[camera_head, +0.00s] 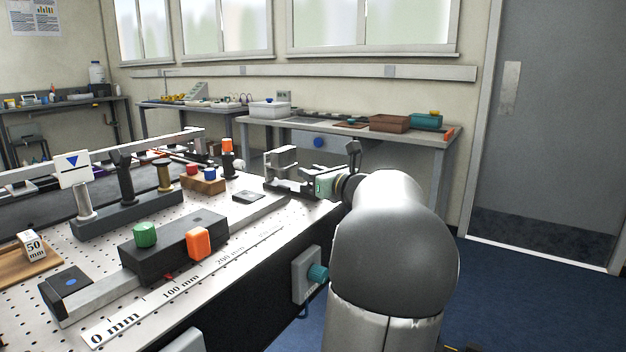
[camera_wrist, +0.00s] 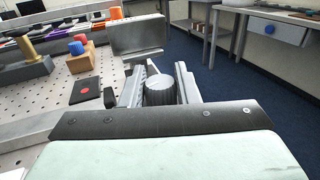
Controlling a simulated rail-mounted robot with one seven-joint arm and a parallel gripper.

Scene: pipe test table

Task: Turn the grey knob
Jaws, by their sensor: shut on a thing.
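The grey knob (camera_wrist: 159,92) is a ribbed cylinder with a pale round end face, in the middle of the wrist view. My gripper (camera_wrist: 160,76) has one finger on each side of it and is shut on it. In the head view my gripper (camera_head: 322,187) is at the table's far right end, beside a grey metal block fixture (camera_head: 281,161). The same fixture stands just beyond the knob in the wrist view (camera_wrist: 138,36). In the head view I cannot make out the knob behind my gripper and wrist.
A black block with a green knob (camera_head: 145,235) and an orange knob (camera_head: 199,243) sits on the rail nearer the front. A teal knob (camera_head: 318,272) is on the table's side. A wooden block (camera_head: 204,184) with red and blue buttons stands left of my gripper. Floor lies open to the right.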

